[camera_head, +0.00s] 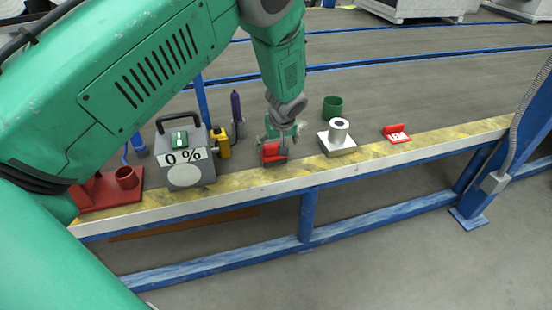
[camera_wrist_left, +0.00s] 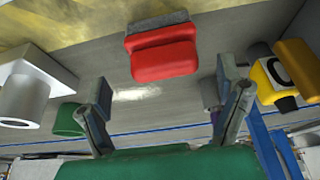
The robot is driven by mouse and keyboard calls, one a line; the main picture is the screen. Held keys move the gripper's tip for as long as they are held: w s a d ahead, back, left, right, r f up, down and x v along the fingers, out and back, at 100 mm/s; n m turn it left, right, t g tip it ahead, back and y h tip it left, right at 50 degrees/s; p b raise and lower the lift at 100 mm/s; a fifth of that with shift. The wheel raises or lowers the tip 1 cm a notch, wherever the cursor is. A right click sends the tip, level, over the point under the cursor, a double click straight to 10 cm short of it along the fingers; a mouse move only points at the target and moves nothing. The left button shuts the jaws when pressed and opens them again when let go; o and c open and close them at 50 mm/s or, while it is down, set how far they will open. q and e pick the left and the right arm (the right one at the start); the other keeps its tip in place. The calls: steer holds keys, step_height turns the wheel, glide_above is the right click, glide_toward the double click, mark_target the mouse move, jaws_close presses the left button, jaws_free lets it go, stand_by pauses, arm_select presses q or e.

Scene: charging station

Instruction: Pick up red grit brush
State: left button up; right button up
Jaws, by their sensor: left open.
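The red brush (camera_head: 273,153) sits on the table near its yellow edge strip, just below my left gripper (camera_head: 281,132) in the head view. In the left wrist view the red brush (camera_wrist_left: 163,57) shows at top centre, a red block with a grey strip along one side. My left gripper (camera_wrist_left: 168,92) is open there, its two grey fingers spread wide, and nothing is between them. The brush lies ahead of the fingers; I cannot tell whether they touch it. In the head view the gripper partly hides the brush. My right gripper is not in view.
Left of the brush stand a grey box with "0 %" (camera_head: 187,172), a yellow item (camera_head: 221,142) and a purple-handled tool (camera_head: 236,108). To its right are a white cylinder on a base (camera_head: 339,132), a green cup (camera_head: 333,107) and a red-and-white item (camera_head: 397,134).

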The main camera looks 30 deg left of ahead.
arm_select(q)
steer(key=shift+x, duration=0.95)
steer(key=shift+a+f, duration=0.25)
steer(key=shift+a, duration=0.25)
steer(key=shift+d, duration=0.1)
steer(key=c, duration=1.3)
steer(key=shift+d+r, duration=0.15)
steer(key=shift+d, duration=0.05)
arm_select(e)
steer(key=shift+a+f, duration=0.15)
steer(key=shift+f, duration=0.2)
